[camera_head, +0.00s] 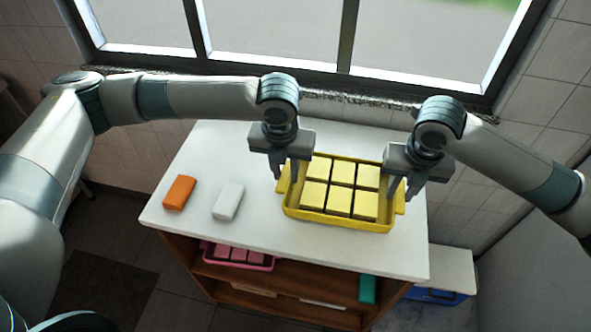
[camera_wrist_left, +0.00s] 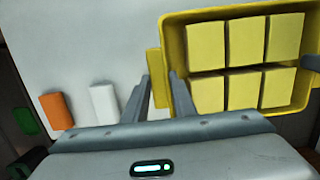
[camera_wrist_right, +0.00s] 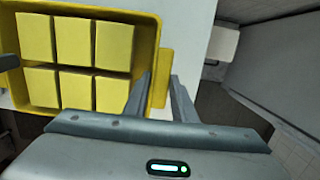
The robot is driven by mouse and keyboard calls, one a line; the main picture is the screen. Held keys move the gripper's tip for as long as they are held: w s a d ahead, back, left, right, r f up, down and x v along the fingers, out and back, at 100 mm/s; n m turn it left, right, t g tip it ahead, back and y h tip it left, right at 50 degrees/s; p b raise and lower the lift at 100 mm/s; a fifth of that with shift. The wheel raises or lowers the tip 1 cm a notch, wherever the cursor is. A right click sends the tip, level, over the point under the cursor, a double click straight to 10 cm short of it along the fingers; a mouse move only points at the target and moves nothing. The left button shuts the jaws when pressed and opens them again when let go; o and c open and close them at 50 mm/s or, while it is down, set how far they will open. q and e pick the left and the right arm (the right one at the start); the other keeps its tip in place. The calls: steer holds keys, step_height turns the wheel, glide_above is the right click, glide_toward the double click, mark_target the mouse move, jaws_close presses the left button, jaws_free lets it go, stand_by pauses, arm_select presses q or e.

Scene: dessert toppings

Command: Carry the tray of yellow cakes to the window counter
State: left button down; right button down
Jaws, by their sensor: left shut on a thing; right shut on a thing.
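The yellow tray (camera_head: 333,222) holds two rows of yellow cakes (camera_head: 341,187). It is over the white top of the counter (camera_head: 245,155) below the window and appears level; I cannot tell for sure whether its base touches the top. My left gripper (camera_head: 288,175) is shut on the tray's left handle, and the handle (camera_wrist_left: 154,70) shows at its fingers in the left wrist view. My right gripper (camera_head: 402,190) is shut on the right handle, which shows in the right wrist view (camera_wrist_right: 165,70). The gripped parts are partly hidden by the fingers.
An orange block (camera_head: 179,192) and a white block (camera_head: 228,202) lie on the counter left of the tray. Shelves below hold a pink tray (camera_head: 237,262) and a teal item (camera_head: 367,289). The window (camera_head: 300,40) and wall stand behind. A lower white surface (camera_head: 448,268) is at right.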

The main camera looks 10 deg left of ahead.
arm_select(q)
steer(key=shift+f, duration=0.15)
arm_select(e)
steer(key=shift+f, duration=0.15)
